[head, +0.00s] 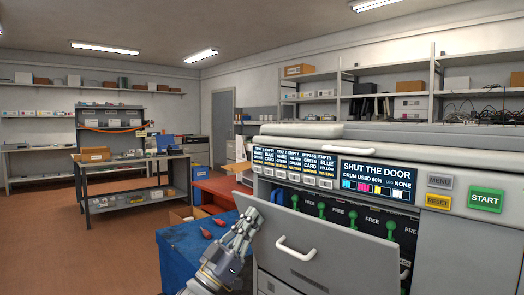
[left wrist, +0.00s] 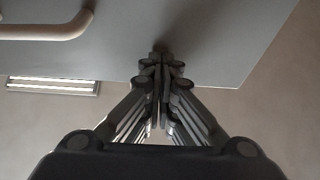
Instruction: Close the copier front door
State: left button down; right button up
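The copier (head: 420,150) stands at the right, and its display reads "SHUT THE DOOR". Its grey front door (head: 345,262) with a white handle (head: 296,248) is part open, tilted out from the top. Green levers show in the gap behind it. My left gripper (head: 251,217) is at the door's upper left corner, left of the handle. In the left wrist view its fingers (left wrist: 161,62) are together and empty, with tips over the door panel (left wrist: 190,30); I cannot tell whether they touch. The handle (left wrist: 50,27) shows at upper left there. My right gripper is out of view.
A blue cabinet (head: 190,248) with red-handled tools on top stands left of the copier, close to my left arm. A grey workbench (head: 132,180) stands farther back left. Shelves (head: 400,95) line the wall behind the copier. The brown floor at left is open.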

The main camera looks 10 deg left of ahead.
pick_arm(q)
jog(key=shift+w+d+r+p, duration=0.2)
jog(key=shift+d+r+p, duration=0.15)
jog(key=shift+r, duration=0.35)
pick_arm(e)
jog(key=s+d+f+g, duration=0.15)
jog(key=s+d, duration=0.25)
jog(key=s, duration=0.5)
pick_arm(q)
jog(key=r+p, duration=0.1)
jog(key=r, duration=0.1)
jog(key=r+p, duration=0.2)
jog(key=shift+w+d, duration=0.15)
jog(key=shift+w, duration=0.25)
notch_tip(320, 180, up, 10)
jog(key=p, duration=0.7)
send_over(256, 199)
jog(key=d, duration=0.2)
jog(key=shift+w+d+r, duration=0.1)
jog(key=shift+w, duration=0.3)
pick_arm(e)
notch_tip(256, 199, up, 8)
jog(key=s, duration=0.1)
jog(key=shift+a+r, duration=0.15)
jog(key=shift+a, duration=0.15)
